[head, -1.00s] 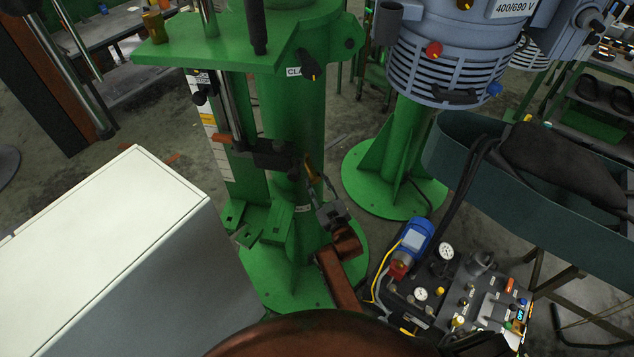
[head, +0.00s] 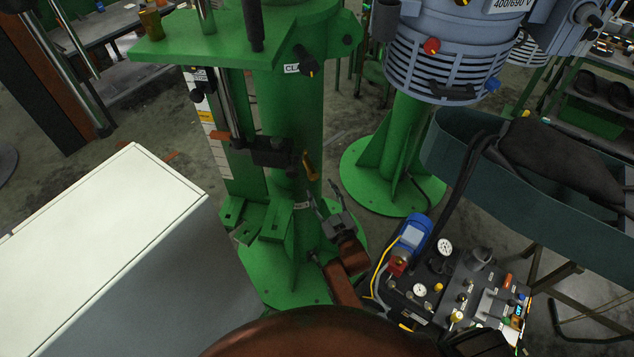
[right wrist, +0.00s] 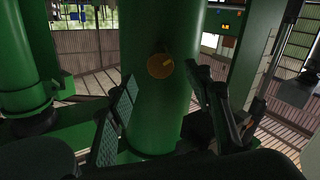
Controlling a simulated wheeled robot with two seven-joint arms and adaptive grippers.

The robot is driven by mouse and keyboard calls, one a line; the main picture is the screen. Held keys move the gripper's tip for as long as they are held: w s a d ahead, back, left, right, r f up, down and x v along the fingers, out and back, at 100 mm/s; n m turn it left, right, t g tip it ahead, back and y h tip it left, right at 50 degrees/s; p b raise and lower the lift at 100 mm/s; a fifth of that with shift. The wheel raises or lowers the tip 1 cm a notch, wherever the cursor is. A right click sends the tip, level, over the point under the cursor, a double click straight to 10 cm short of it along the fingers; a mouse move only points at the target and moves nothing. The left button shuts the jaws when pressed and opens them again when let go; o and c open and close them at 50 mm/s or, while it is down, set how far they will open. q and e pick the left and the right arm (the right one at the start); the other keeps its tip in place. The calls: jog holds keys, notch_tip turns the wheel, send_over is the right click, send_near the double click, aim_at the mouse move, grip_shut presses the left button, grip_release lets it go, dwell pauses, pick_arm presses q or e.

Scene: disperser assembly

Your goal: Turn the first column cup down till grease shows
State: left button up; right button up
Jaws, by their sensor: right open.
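The first column cup (head: 310,165) is a small brass-coloured cup on the side of the green column (head: 300,120). In the right wrist view the cup (right wrist: 160,66) shows face-on as a round orange-brown cap against the column. My right gripper (head: 328,200) is just below and right of the cup in the head view. In the right wrist view my right gripper (right wrist: 165,100) is open, with one finger on each side of the column's face. The cup lies beyond the fingertips, with nothing gripped. No grease can be made out at the cup. My left gripper is not in view.
A black clamp block (head: 275,153) sits on the column close to the cup. A gauge panel with a blue motor (head: 412,235) stands right of my right arm. A white cabinet (head: 100,235) fills the lower left. A teal tray (head: 470,165) stands at the right.

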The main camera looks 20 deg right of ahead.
jog(key=s, duration=0.6)
jog(key=shift+d, duration=0.25)
